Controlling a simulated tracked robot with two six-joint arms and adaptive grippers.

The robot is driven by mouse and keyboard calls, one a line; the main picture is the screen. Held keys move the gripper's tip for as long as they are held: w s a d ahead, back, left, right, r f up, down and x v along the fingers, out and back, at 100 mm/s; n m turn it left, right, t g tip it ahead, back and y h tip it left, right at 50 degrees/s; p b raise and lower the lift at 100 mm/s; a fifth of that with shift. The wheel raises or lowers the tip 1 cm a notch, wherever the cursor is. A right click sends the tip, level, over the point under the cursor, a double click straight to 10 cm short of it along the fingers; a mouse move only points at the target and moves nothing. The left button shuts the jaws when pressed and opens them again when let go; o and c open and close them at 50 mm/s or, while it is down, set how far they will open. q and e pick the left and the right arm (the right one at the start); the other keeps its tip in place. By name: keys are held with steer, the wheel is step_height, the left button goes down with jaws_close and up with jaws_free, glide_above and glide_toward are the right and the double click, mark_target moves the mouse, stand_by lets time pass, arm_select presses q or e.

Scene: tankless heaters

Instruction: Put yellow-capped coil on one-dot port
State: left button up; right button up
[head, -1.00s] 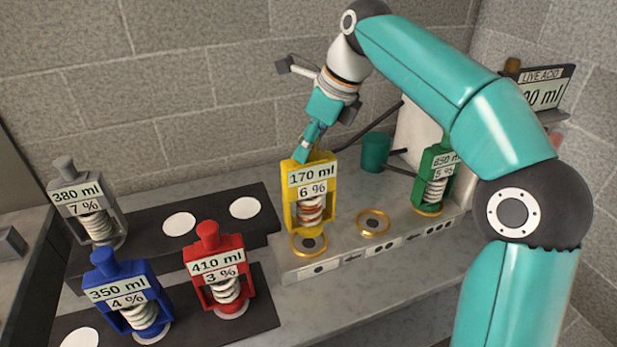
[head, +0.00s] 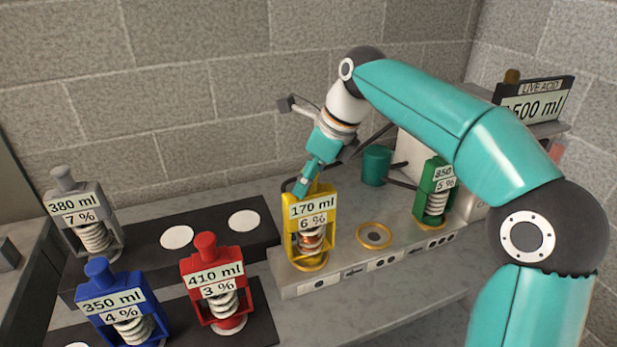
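The yellow-capped coil (head: 313,228), labelled 170 ml and 6 %, stands upright at the one-dot port (head: 309,265), at the left end of the grey port block. The coil's base covers most of that port's gold ring, and it looks seated, though the contact is partly hidden. My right gripper (head: 303,186) comes down from above and is shut on the coil's yellow top; the fingertips are small and partly hidden. My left gripper is not in view.
The middle port (head: 374,235) is empty. A green coil (head: 435,195) stands at the three-dot port. Grey (head: 85,215), blue (head: 125,308) and red (head: 217,285) coils stand on dark trays at left. A teal cup (head: 376,165) and an acid display (head: 535,100) are behind.

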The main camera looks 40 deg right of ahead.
steer(key=shift+o, duration=0.2)
steer(key=p+v, duration=0.3)
steer(key=v, duration=0.9)
steer(key=shift+p, duration=0.3)
steer(key=shift+s+d, duration=0.1)
